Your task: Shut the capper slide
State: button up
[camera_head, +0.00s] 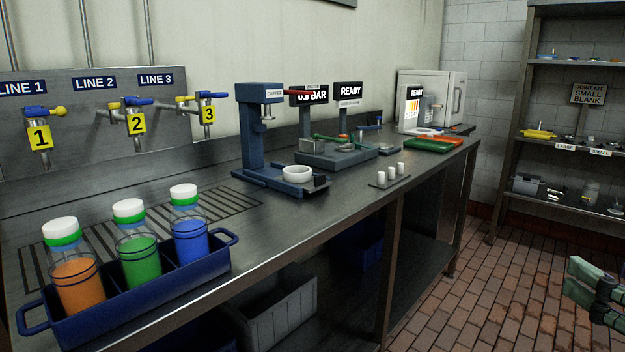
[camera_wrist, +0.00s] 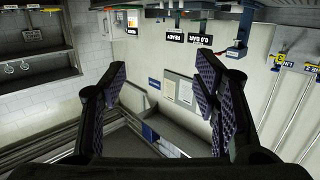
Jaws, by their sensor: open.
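The blue capper (camera_head: 252,135) stands on the bench in the head view, its label on the top head. At its base, a slide carrying a white ring (camera_head: 297,174) extends toward the bench's front edge, with a dark block (camera_head: 320,183) at its outer end. The ring sits forward and right of the capper's nozzle, not under it. In the wrist view, which is upside down, the capper (camera_wrist: 237,50) shows small near the top right. My gripper (camera_wrist: 161,75) is open, with nothing between its fingers, and is well apart from the capper.
Three filled jars stand in a blue tray (camera_head: 120,316) at the left front. A grey device (camera_head: 335,153) is just right of the capper. Small white pieces stand on a strip (camera_head: 390,180) near the bench edge. Shelves (camera_head: 570,120) stand right; the floor (camera_head: 470,290) before the bench is clear.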

aim_at(301, 174)
jog(key=i+l+u, duration=0.1)
jog(key=i+u, duration=0.15)
jog(key=i, duration=0.75)
